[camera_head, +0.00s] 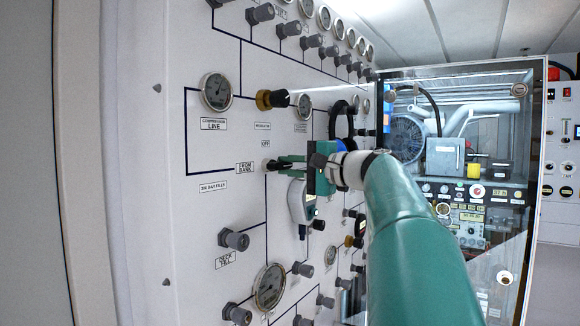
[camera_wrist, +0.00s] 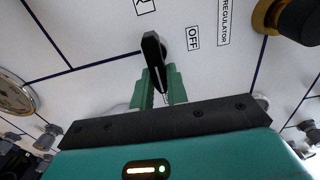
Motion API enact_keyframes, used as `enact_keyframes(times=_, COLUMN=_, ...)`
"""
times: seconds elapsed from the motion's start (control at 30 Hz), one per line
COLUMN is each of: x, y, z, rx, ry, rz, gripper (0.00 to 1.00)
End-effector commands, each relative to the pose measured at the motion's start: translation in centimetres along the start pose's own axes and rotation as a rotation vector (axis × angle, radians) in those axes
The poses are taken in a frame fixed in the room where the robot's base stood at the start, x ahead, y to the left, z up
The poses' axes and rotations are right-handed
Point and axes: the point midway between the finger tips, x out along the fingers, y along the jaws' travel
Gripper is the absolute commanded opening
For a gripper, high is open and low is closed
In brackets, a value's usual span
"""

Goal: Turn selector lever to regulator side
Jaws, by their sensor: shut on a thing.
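The selector lever (camera_wrist: 152,52) is a small black lever with a pale line on it, on the white panel. In the wrist view it lies between the two green fingers of my gripper (camera_wrist: 159,88), which are shut on it. In the head view the lever (camera_head: 267,165) shows as a dark end beside the FROM BANK label (camera_head: 245,167), with my gripper (camera_head: 287,165) reaching in from the right. The OFF label (camera_wrist: 193,38) and REGULATOR label (camera_wrist: 224,22) are to the right of the lever in the wrist view. The fingers hide part of the lever.
A black and brass regulator knob (camera_head: 272,99) sits above the lever. A COMPRESSOR LINE gauge (camera_head: 216,91) is at upper left. Several grey knobs stick out around the panel.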

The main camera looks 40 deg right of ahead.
Motion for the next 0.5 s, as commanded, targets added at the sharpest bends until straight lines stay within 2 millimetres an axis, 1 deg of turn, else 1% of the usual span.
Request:
enact_keyframes(times=0.2, x=-0.22, y=0.13, z=-0.18, rx=0.001, ry=0.004, rz=0.003, gripper=0.0)
enact_keyframes(times=0.23, x=-0.22, y=0.13, z=-0.18, rx=0.001, ry=0.004, rz=0.003, gripper=0.19)
enact_keyframes(times=0.3, x=-0.19, y=0.11, z=-0.16, rx=0.001, ry=0.003, rz=0.003, gripper=0.33)
enact_keyframes(times=0.33, x=-0.17, y=0.1, z=-0.14, rx=0.001, ry=0.003, rz=0.003, gripper=0.37)
enact_keyframes(times=0.5, x=-0.09, y=0.07, z=-0.09, rx=0.0, ry=0.002, rz=0.002, gripper=0.37)
